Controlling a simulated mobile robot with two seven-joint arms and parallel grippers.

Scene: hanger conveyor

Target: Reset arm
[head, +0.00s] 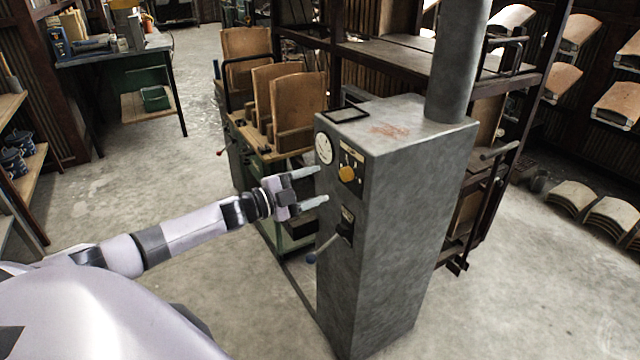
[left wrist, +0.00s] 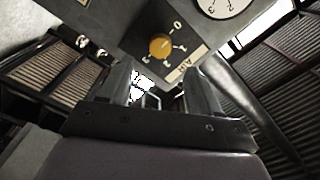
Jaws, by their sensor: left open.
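My left gripper (head: 311,187) reaches in from the left in the head view. Its two fingers are apart, with nothing between them. The fingers point at the front panel of a grey metal control box (head: 395,240). In the left wrist view the open fingers (left wrist: 165,85) show below a yellow knob (left wrist: 160,46) on a labelled plate. The same knob (head: 347,174) is in the head view, just right of the fingertips. I cannot tell whether a finger touches the panel. My right gripper is not in view.
A round gauge (head: 324,148) is above the fingers on the box. A thick pipe (head: 457,60) rises from the box top. Behind are wooden panels (head: 298,100) on a green cart. A workbench (head: 110,50) stands at the back left. The floor (head: 180,200) around is mostly clear.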

